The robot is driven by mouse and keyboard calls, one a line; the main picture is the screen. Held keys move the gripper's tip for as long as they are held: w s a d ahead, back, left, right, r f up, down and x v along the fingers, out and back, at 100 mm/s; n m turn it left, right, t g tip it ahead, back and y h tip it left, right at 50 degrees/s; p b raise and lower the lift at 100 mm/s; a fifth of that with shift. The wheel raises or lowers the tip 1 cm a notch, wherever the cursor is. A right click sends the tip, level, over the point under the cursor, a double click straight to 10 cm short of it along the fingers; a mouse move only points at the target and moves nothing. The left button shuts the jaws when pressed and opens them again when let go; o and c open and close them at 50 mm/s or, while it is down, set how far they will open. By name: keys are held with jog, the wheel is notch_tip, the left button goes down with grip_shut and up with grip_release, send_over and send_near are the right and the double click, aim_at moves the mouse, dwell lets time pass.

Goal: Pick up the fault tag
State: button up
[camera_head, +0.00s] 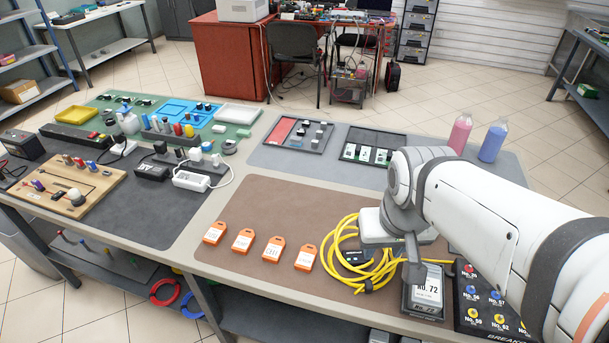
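Several orange tags with white labels lie in a row on the brown mat (275,200): the leftmost tag (215,233), a second tag (243,240), a third tag (274,249) and the rightmost tag (305,258). Their lettering is too small to read surely, so I cannot tell which is the fault tag. My gripper (413,270) points down at the mat's right part, to the right of the tags and apart from them. It is in front of a coiled yellow cable (343,238) and close to a dark box labelled No. 72 (428,290). My arm hides part of the gripper; its opening is unclear.
A small black item (357,257) lies in the yellow coil. A numbered breaker panel (480,298) is at the front right. Pink (460,133) and blue (492,140) bottles stand behind my arm. The mat behind the tags is clear.

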jog(key=shift+o, duration=0.4)
jog(key=shift+a, duration=0.15)
jog(key=shift+o, duration=0.4)
jog(key=shift+w+a, duration=0.1)
jog(key=shift+a, duration=0.05)
jog(key=m+g+p, duration=0.3)
jog(key=m+p, duration=0.1)
send_near(304, 261)
jog(key=shift+s+f, duration=0.3)
jog(key=shift+s, duration=0.15)
jog(key=shift+w+f, duration=0.15)
jog(key=shift+f, duration=1.8)
jog(key=shift+w+f, duration=0.15)
jog(key=shift+f, duration=1.8)
jog(key=shift+c, duration=0.4)
jog(key=c, duration=0.5)
